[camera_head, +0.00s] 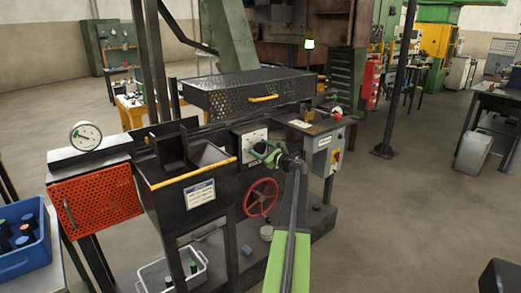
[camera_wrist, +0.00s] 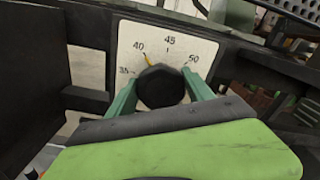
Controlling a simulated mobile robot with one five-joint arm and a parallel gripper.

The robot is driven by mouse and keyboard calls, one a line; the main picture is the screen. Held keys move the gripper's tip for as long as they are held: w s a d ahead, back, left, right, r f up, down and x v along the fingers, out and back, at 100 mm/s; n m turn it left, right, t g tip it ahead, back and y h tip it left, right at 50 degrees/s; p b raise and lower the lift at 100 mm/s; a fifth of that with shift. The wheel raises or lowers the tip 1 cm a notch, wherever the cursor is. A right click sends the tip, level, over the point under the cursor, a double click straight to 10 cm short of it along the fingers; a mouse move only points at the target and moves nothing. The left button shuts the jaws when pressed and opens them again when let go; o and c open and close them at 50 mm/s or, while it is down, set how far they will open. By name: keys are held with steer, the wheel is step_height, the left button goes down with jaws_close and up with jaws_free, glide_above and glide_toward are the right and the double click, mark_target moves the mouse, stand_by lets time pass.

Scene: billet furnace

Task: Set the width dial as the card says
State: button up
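The width dial is a black round knob (camera_wrist: 161,88) on a pale plate (camera_wrist: 130,40) marked 35, 40, 45 and 50. Its yellow pointer stands at about 40. In the head view the dial plate (camera_head: 252,138) is on the dark machine's front, with the knob largely hidden by my gripper. My gripper (camera_wrist: 160,80) has one green finger on each side of the knob, close against it; whether they press on it I cannot tell. It also shows in the head view (camera_head: 265,152). A white card with a blue header (camera_head: 201,194) hangs on the machine's front; its text is too small to read.
A red handwheel (camera_head: 260,197) is below the dial. A grey switch box (camera_head: 326,155) is to its right. A round gauge (camera_head: 86,135) sits above an orange mesh door (camera_head: 95,197) at left. Open floor lies to the right.

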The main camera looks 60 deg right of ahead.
steer(key=c, duration=0.6)
steer(key=shift+n, duration=0.4)
steer(key=n, duration=0.3)
steer(key=shift+a+f, duration=0.1)
steer(key=n, duration=0.3)
steer(key=shift+a+n, duration=0.1)
steer(key=shift+n, duration=0.2)
steer(key=n, duration=0.5)
steer(key=shift+f+b, duration=0.2)
steer(key=shift+b, duration=0.1)
steer(key=n, duration=0.5)
steer(key=shift+f, duration=0.1)
steer(key=shift+n, duration=0.5)
